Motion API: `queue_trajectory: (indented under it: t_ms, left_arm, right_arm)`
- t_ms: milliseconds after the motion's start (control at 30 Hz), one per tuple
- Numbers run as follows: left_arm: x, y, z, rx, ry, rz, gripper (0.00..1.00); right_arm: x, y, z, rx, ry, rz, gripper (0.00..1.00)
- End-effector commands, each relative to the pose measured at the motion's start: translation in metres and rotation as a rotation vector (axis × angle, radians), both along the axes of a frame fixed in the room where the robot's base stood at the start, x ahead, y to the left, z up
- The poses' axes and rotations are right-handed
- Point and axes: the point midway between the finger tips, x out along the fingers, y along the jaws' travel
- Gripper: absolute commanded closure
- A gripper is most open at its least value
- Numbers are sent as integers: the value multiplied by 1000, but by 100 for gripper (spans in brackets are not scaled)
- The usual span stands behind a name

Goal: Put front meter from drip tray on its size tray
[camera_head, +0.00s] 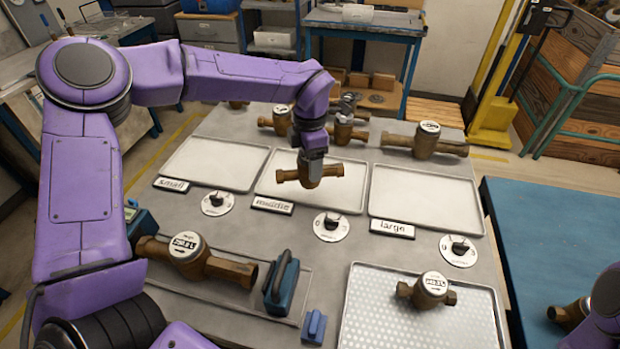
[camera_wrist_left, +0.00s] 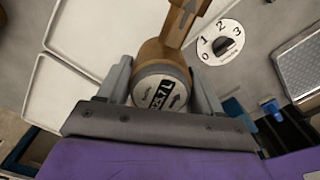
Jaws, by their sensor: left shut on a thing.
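My left gripper (camera_head: 313,158) is shut on a brass meter (camera_head: 322,174), over the tray labelled middle (camera_head: 335,202). I cannot tell whether the meter touches that tray. In the left wrist view the held meter (camera_wrist_left: 160,88) sits between the two fingers, its white display face showing. Another brass meter (camera_head: 432,288) with a white face sits on the dotted drip tray (camera_head: 380,325) at the front right. The trays labelled small (camera_head: 212,160) and large (camera_head: 425,198) are empty. My right gripper is not in view; part of the right arm shows at the lower right.
A larger meter (camera_head: 185,255) lies on a fixture at the front left, beside a blue clamp (camera_head: 282,280). Several brass meters (camera_head: 430,140) stand behind the trays. Dial knobs (camera_head: 331,225) sit in front of them. A blue table (camera_head: 550,235) is on the right.

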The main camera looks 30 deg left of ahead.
Motion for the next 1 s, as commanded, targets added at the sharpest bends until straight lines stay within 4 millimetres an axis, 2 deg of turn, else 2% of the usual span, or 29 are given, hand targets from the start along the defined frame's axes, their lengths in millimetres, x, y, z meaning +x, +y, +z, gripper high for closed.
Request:
queue_trajectory:
  t_ms: [200, 300, 367, 600, 633, 667, 700, 1000]
  left_arm:
    - [13, 7, -18, -2, -2, 2, 97]
    - [12, 7, -41, -1, -3, 1, 97]
    - [13, 7, -48, -1, -3, 1, 97]
    - [14, 7, -44, -2, -2, 2, 97]
    - [13, 7, -45, -2, 1, 2, 25]
    - [13, 7, -45, -2, 1, 2, 15]
    - [13, 7, -45, -2, 1, 2, 9]
    - [13, 7, -43, -2, -1, 3, 9]
  right_arm:
    - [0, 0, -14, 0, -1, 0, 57]
    - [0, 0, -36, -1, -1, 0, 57]
    - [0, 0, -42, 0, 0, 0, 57]
    - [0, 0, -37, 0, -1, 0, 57]
    - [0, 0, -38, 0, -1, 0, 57]
    - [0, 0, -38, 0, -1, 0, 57]
    - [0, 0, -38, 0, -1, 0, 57]
    - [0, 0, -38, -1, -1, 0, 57]
